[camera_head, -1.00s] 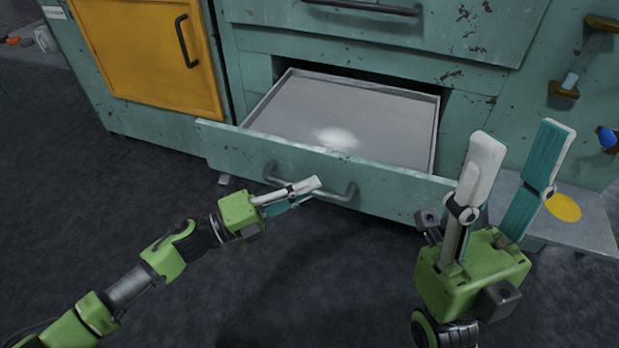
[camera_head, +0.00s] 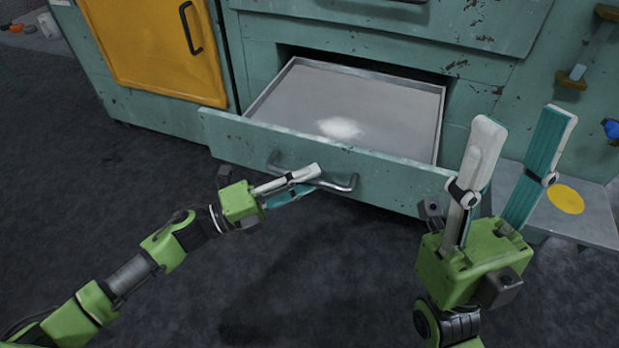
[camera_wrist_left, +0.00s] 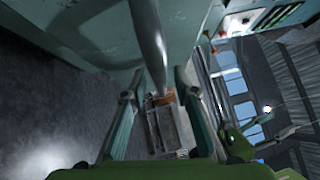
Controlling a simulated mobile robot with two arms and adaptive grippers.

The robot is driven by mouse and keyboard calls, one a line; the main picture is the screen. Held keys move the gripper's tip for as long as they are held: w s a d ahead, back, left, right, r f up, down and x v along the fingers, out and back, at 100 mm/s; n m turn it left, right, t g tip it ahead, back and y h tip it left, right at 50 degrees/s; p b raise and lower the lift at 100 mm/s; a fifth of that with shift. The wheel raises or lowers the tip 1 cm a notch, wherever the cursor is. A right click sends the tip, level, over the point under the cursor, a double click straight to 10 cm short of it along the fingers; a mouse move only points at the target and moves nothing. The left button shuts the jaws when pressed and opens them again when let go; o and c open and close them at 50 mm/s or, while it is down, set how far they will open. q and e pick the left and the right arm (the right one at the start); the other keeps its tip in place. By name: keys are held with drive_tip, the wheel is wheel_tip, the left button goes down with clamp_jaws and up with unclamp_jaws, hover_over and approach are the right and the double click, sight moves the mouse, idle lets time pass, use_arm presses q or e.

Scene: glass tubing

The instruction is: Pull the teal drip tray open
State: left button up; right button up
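The teal drip tray stands open. Its front (camera_head: 225,128) is out from the teal cabinet and its grey inside (camera_head: 385,115) shows. A grey bar handle (camera_head: 340,184) crosses the front. My left gripper (camera_head: 305,180) is at the handle in the head view, its fingers covering part of the bar. In the left wrist view the handle bar (camera_wrist_left: 148,35) runs between the fingers of my left gripper (camera_wrist_left: 160,75), with a narrow gap beside it. That gripper looks open; contact is unclear. My right gripper (camera_head: 520,145) is open and empty, raised in front of the tray's right end.
A yellow door (camera_head: 155,45) with a dark handle is on the cabinet at upper left. A low grey ledge (camera_head: 590,225) with a yellow disc (camera_head: 565,199) is at the right. The dark floor (camera_head: 330,280) before the tray is clear.

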use_arm(q)
drive_tip(key=v, duration=1.1)
drive_tip(key=shift+s+a, duration=0.15)
drive_tip(key=shift+a, duration=0.05)
drive_tip(key=shift+f, duration=0.1)
